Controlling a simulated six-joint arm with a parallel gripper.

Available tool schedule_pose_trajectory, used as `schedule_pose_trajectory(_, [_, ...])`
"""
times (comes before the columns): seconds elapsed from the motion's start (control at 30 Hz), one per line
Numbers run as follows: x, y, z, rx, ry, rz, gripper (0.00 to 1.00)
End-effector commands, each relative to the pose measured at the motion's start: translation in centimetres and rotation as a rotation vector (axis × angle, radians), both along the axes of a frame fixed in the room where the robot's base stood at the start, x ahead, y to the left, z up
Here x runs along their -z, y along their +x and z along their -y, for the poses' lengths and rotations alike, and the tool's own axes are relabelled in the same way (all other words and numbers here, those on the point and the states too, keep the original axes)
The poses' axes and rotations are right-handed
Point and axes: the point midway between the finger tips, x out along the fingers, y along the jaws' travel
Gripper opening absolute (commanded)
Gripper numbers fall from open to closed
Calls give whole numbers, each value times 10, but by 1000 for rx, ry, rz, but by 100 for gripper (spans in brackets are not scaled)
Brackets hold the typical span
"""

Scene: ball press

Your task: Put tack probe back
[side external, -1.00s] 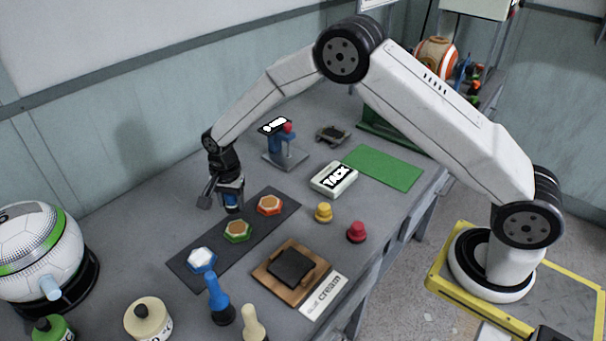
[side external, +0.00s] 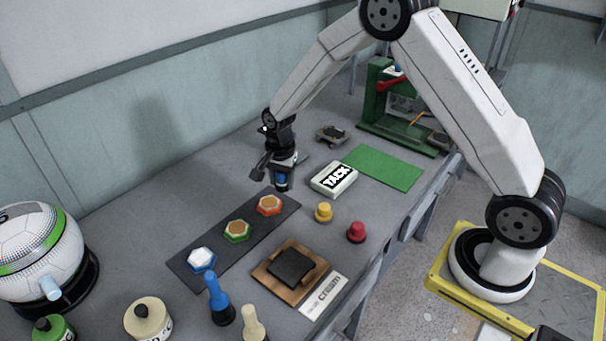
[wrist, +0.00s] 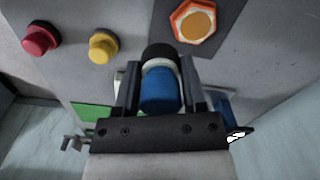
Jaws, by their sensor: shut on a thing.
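The tack probe, a blue cylinder with a pale ring and a dark end (wrist: 160,88), is shut between my gripper's fingers (wrist: 161,80). In the side view my gripper (side external: 281,180) holds the blue probe (side external: 281,180) above the bench, left of the white block marked TACK (side external: 335,179). The block is mostly hidden behind my gripper in the wrist view. A blue instrument stand with a black-and-white display (wrist: 238,135) shows partly at the right of the wrist view. My gripper and wrist largely hide that stand in the side view.
A dark mat (side external: 220,262) carries orange, green and blue-rimmed hexagonal pieces. Yellow (side external: 324,212) and red (side external: 356,232) knobs stand to the right. A green sheet (side external: 383,167) and a green press (side external: 385,125) are farther back. A wooden board (side external: 262,273) lies in front.

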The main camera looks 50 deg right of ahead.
Motion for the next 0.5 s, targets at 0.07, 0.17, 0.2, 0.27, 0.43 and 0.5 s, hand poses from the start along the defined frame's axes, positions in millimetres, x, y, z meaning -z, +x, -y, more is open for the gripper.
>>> schedule_pose_trajectory(0.07, [-4, -16, 23, 45, 0, 0, 6])
schedule_pose_trajectory(0.17, [-8, -37, 46, 93, 0, 1, 6])
schedule_pose_trajectory(0.2, [-9, -46, 55, 112, 0, 1, 6])
schedule_pose_trajectory(0.27, [-11, -60, 67, 142, 1, 0, 6])
schedule_pose_trajectory(0.43, [-16, -101, 97, 226, 0, 1, 6])
schedule_pose_trajectory(0.5, [-18, -119, 107, 260, 0, 1, 6])
